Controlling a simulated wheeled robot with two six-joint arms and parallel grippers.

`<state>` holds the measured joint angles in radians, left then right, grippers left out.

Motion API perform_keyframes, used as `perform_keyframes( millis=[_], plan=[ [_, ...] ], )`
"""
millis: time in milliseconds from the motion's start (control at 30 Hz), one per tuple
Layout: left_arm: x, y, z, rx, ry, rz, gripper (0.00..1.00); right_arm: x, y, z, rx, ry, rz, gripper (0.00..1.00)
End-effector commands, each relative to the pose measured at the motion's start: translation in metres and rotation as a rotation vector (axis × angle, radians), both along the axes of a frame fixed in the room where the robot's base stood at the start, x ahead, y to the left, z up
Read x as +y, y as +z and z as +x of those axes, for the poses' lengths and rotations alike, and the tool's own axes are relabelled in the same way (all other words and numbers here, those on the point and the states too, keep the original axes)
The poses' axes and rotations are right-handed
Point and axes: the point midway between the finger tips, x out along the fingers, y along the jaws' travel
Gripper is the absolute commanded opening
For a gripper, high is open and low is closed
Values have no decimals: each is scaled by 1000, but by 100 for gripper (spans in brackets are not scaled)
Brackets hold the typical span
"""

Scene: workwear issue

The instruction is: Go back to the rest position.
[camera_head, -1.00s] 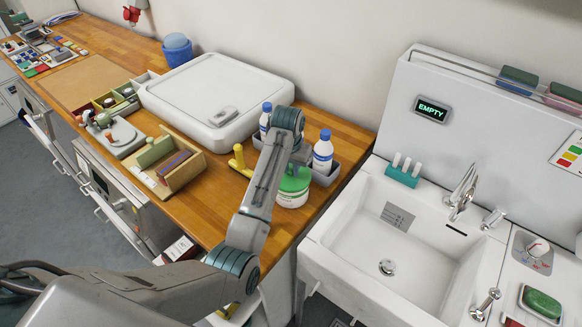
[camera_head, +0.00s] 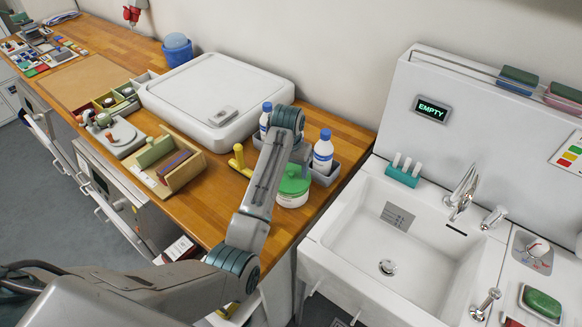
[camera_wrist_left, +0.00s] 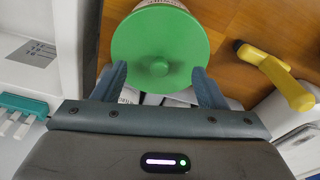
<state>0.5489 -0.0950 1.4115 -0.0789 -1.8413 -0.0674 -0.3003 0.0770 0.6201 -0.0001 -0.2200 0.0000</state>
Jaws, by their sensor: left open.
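My left arm reaches over the wooden counter (camera_head: 215,225) from the left. My left gripper (camera_wrist_left: 163,84) is open in the left wrist view, with its two fingers apart and nothing held between them. A white jar with a green lid (camera_head: 294,181) stands on the counter just below the end of my arm in the head view. Its round green lid (camera_wrist_left: 160,45) shows just beyond my fingertips in the left wrist view. In the head view my arm's end hides the fingertips. I cannot tell whether they touch the jar. My right gripper is not in view.
A yellow handled thing (camera_head: 240,160) stands left of the jar. A grey tray (camera_head: 328,176) with white blue-capped bottles (camera_head: 323,152) stands behind it. A wooden box (camera_head: 180,178) and a large white lidded case (camera_head: 215,85) lie left. A sink (camera_head: 385,232) is at right.

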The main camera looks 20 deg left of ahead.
Motion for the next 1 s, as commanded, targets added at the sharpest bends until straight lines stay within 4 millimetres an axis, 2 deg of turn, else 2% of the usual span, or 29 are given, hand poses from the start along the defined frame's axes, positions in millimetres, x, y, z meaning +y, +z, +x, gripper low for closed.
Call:
perform_keyframes(
  millis=[1000],
  plan=[
    [0,62,0,-1,0,0,66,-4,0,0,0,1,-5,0]
  ],
)
